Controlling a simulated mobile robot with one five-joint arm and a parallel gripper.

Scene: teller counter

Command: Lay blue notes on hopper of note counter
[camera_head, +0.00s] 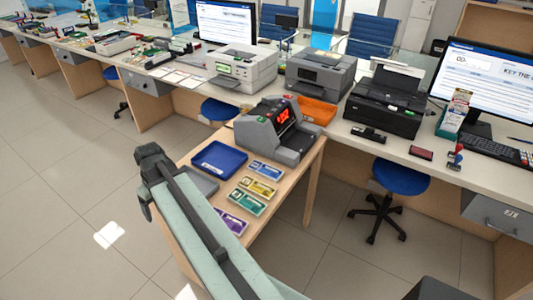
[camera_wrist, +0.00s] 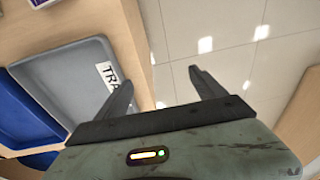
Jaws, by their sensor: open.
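The blue notes (camera_head: 266,171) lie flat on the small wooden table, at the top of a column of note bundles. The grey note counter (camera_head: 262,134), with a lit red display, stands behind them at the table's far end. My gripper (camera_wrist: 160,85) is open and empty, its two dark fingers spread over the table's edge and the floor. In the head view my arm crosses the table's left front, well apart from the blue notes and the counter. The blue notes do not show in the wrist view.
Yellow (camera_head: 257,187), green (camera_head: 247,203) and purple (camera_head: 231,220) notes lie in front of the blue ones. A blue tray (camera_head: 220,160) and a labelled grey tray (camera_wrist: 67,75) are to their left. Printers (camera_head: 320,75) and a monitor (camera_head: 488,75) line the counter behind. A blue stool (camera_head: 400,177) stands right.

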